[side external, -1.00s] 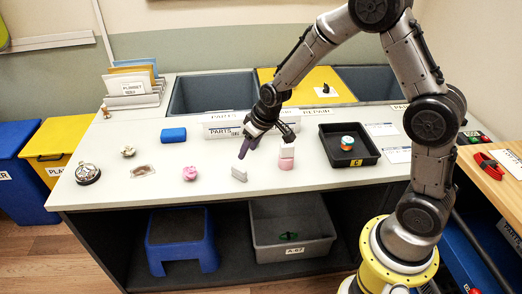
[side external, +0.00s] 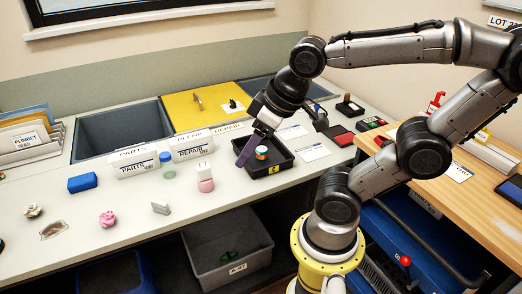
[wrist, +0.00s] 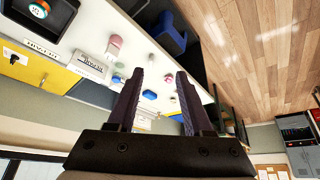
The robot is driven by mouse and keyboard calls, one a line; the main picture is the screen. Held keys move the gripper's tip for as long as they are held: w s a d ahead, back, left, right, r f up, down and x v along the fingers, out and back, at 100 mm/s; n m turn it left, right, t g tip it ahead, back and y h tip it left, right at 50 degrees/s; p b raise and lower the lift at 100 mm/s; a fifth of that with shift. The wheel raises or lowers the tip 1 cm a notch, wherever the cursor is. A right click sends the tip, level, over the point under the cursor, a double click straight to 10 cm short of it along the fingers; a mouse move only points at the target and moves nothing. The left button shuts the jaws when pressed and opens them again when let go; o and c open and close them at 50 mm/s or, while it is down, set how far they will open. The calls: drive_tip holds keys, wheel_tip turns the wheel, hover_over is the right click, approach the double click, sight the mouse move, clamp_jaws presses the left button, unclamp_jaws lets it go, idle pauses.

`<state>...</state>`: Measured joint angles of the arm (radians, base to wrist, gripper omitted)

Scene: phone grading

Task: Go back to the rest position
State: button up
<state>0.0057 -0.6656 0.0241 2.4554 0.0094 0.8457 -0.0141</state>
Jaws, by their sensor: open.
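My gripper (side external: 245,152) has purple fingers and shows side-on at the left edge of the black tray (side external: 284,166). I cannot tell its exact height above the bench. In the wrist view my gripper (wrist: 160,73) has its fingers wide apart with nothing held between them; bench items show far beyond. A small round item with orange, white and teal parts (side external: 262,153) stands in the tray, close to the fingers in the picture. The tray also shows at the wrist view's top left, with the round item (wrist: 39,9) in it. My arm is raised, its forearm nearly level.
A white-and-pink stack (side external: 205,179), a greenish jar (side external: 167,165), a blue block (side external: 82,183) and a pink lump (side external: 107,220) stand on the white bench. Label signs (side external: 192,146) stand before the sunken bins. The wooden side bench (side external: 452,190) holds red items and a tablet.

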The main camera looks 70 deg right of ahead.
drive_tip(key=shift+s+f, duration=0.1)
drive_tip(key=shift+s, duration=1.2)
